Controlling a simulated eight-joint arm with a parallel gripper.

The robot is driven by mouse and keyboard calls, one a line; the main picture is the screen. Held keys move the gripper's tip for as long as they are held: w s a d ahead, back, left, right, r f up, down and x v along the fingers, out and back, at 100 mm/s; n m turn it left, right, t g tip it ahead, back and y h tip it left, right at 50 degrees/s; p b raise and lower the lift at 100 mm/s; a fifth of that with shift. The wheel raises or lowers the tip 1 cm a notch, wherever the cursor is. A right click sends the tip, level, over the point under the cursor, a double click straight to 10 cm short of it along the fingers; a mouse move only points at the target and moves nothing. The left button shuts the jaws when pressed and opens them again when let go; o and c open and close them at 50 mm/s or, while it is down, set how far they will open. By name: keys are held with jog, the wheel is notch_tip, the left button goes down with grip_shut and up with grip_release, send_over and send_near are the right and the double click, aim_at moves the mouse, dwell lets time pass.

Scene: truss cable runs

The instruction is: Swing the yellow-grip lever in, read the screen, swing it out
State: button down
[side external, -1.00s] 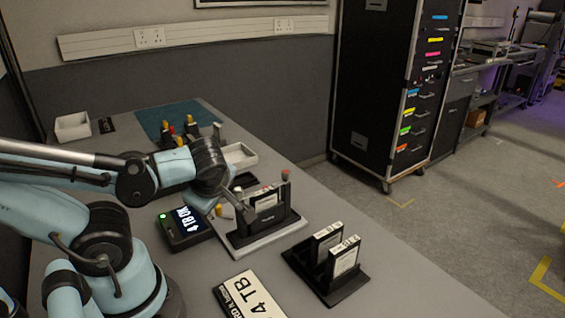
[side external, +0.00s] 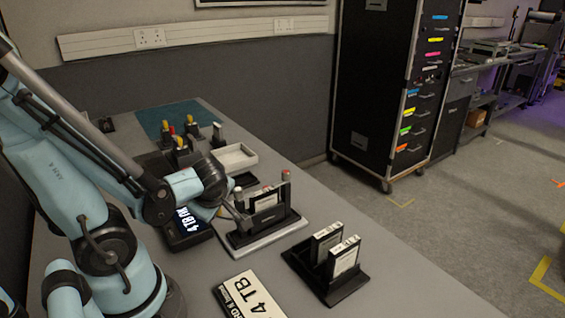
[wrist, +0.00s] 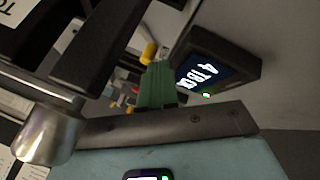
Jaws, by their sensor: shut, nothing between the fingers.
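The dock (side external: 262,240) stands on a pale base with a drive (side external: 264,203) upright in it and a post with a pale reddish top (side external: 286,178) at its right end. A yellow grip (wrist: 149,52) shows in the wrist view, in front of the screen box; in the side view my arm hides it. The screen (wrist: 199,75) is lit and reads "4 TB OK", with a green light (wrist: 206,96) beside it. In the side view the screen (side external: 186,221) is partly covered by my arm. My gripper (side external: 243,220) is shut and empty at the dock's left side.
A black stand (side external: 325,280) with two upright drives is right of the dock. A "4 TB" sign (side external: 250,297) lies in front. Behind are a white tray (side external: 234,158) and several coloured-top posts (side external: 189,124) by a teal mat (side external: 160,118). The table's right front is clear.

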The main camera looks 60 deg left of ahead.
jog(key=shift+x, duration=0.95)
